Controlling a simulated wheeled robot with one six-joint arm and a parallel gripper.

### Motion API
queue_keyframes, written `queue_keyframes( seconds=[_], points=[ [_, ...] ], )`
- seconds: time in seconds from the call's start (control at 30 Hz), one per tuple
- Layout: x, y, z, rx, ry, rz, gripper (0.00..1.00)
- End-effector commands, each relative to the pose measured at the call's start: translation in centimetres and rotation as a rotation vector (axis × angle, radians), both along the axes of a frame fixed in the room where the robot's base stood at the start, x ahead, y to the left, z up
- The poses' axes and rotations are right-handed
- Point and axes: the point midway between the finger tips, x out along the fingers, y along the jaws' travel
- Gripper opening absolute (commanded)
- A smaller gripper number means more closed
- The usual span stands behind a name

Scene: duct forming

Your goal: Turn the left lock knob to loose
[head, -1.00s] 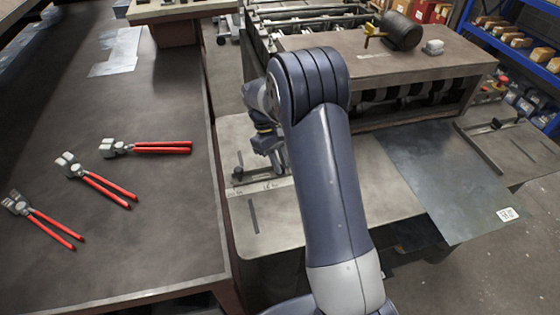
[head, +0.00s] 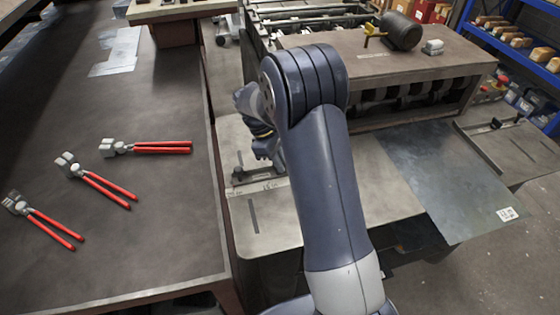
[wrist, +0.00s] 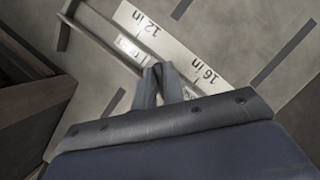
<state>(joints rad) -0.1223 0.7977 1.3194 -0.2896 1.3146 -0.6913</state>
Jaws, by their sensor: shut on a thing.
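My gripper (head: 274,160) points down at the sheet-metal table of the machine, partly behind my own arm in the head view. In the wrist view its two fingers (wrist: 157,80) are closed together beside a pale scale strip (wrist: 185,50) marked 12 in and 16 in. They are shut on the left lock knob, which the fingers hide; its turn angle cannot be read. A guide bar (wrist: 100,38) runs up to the fingers. In the head view a small dark round piece (head: 238,172) stands on the same table, left of my gripper and apart from it.
A dark workbench (head: 150,230) on the left holds several red-handled pliers (head: 105,188). The roller machine (head: 400,65) stands behind the table. A metal sheet (head: 440,175) lies to the right. Dark slots (head: 254,216) cut the table top.

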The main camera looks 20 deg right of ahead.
Motion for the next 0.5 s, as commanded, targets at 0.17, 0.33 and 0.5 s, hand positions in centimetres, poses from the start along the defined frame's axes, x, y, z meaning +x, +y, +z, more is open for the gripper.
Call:
queue_keyframes(
  seconds=[0.17, 0.33, 0.5],
  points=[
    [0.06, 0.02, 0.08, 0.0, -0.003, 0.001, 0.0],
    [0.05, 0.02, 0.07, 0.0, -0.002, -0.001, 0.19],
    [0.07, -0.01, 0.05, -0.001, -0.003, -0.001, 0.32]
  ],
)
